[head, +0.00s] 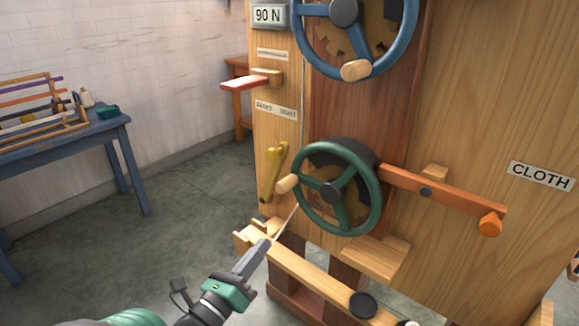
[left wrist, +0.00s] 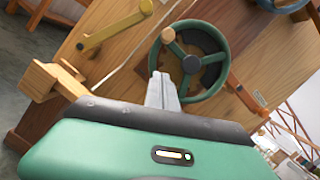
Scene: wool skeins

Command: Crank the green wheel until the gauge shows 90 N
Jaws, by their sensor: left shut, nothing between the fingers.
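The green wheel (head: 338,188) is mounted low on the wooden machine's front, with a pale wooden crank knob (head: 287,184) on its left side. The gauge (head: 267,15) at the top reads 90 N. My left gripper (head: 267,244) is shut and empty, below and left of the wheel, apart from the knob. In the left wrist view its fingertips (left wrist: 161,78) appear in front of the wheel's rim, below the knob (left wrist: 168,35); I cannot tell the gap in depth. My right gripper is not in view.
A blue wheel (head: 369,72) with its own knob sits above. A brass lever (head: 272,172) is left of the green wheel. An orange-tipped wooden arm (head: 445,190) sticks out right. A wooden rail (head: 318,280) runs below. A blue table (head: 75,140) with a rack stands left.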

